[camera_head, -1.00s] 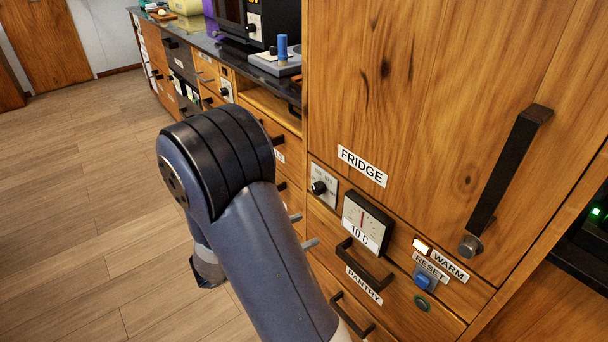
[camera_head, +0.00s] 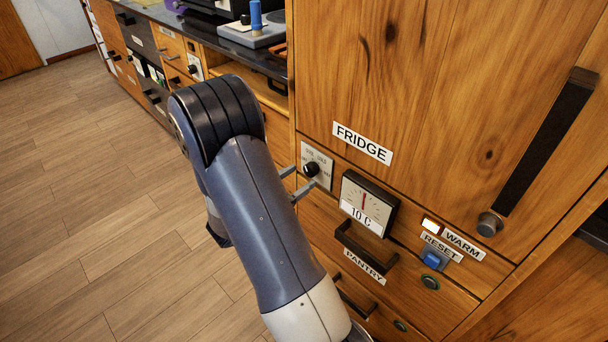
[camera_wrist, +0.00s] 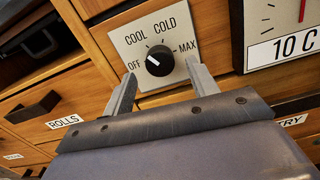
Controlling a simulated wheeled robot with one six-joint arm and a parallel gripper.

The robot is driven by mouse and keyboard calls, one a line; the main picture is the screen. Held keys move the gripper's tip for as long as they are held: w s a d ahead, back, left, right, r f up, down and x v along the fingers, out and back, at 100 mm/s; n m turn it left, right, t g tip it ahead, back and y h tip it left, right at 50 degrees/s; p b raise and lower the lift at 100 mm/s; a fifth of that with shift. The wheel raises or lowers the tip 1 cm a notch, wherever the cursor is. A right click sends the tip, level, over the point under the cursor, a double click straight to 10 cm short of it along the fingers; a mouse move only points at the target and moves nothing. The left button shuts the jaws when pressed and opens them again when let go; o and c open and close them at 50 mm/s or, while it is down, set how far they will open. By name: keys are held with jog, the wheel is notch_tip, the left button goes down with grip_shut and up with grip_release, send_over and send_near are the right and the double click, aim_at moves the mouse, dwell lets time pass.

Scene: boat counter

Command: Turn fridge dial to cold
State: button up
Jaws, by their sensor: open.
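The fridge dial (camera_head: 312,169) is a black knob on a pale plate below the FRIDGE label (camera_head: 362,143). In the wrist view the dial (camera_wrist: 159,60) sits on the plate marked OFF, COOL, COLD and MAX. Its white mark points left, toward the OFF side. My gripper (camera_head: 295,181) is open, its fingertips close to the plate. In the wrist view my gripper (camera_wrist: 161,70) has one finger on each side of the knob, slightly below it, with gaps. Whether the tips touch the plate is unclear.
A gauge reading 10 C (camera_head: 367,204) is right of the dial, above the PANTRY handle (camera_head: 361,252). The floor at left is clear.

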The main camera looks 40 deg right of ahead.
aim_at(311, 169)
jog(key=shift+w+d, duration=0.1)
jog(key=shift+d, duration=1.3)
jog(key=shift+c, duration=0.6)
jog(key=c, duration=0.9)
